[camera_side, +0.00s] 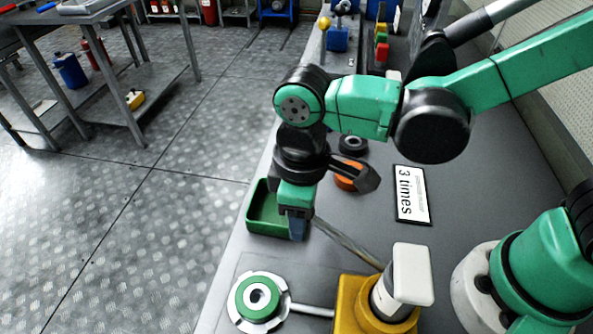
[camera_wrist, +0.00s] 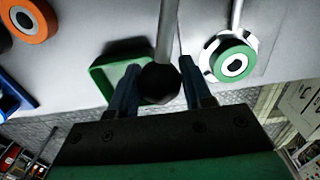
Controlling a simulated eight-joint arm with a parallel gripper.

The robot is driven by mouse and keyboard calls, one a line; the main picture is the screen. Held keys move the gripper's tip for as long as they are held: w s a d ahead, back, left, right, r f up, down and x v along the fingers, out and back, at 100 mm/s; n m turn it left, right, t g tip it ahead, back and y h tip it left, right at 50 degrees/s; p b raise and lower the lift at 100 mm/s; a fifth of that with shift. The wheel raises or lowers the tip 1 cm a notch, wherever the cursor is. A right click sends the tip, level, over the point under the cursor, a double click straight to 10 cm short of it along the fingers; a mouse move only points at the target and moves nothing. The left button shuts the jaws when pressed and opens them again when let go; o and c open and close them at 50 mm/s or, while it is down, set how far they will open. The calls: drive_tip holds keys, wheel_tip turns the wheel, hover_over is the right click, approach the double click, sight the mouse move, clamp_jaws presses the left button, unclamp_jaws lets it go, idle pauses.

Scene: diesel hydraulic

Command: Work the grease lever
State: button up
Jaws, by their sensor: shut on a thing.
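The grease lever is a thin metal rod (camera_side: 345,242) that rises from a yellow pump body (camera_side: 376,312) with a white and grey top (camera_side: 411,273). The rod slopes up and left to my gripper (camera_side: 298,229). In the wrist view, the rod (camera_wrist: 168,35) ends in a black knob (camera_wrist: 160,84) that sits between the two fingers of my gripper (camera_wrist: 160,90). The fingers are shut on the knob. In the side view, the fingers hide the knob. A sign reading "3 times" (camera_side: 411,195) lies on the bench behind the pump.
A green tray (camera_side: 262,222) stands just behind and left of my gripper. A green ring on a white flange (camera_side: 258,299) sits left of the pump, joined by a pipe. The bench's left edge drops to open floor.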

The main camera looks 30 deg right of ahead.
drive_tip(key=shift+f, duration=0.1)
drive_tip(key=shift+w+a+f, duration=0.1)
drive_tip(key=shift+f, duration=0.4)
drive_tip(key=shift+w+a+f, duration=0.1)
drive_tip(key=shift+f, duration=0.35)
drive_tip(key=shift+s+d+r, duration=0.1)
drive_tip(key=shift+r, duration=0.45)
drive_tip(key=shift+s+d+r, duration=0.1)
drive_tip(key=shift+r, duration=0.4)
drive_tip(key=shift+s+d+r, duration=0.1)
drive_tip(key=shift+r, duration=0.25)
drive_tip(key=shift+s+d+r, duration=0.25)
drive_tip(key=shift+r, duration=0.4)
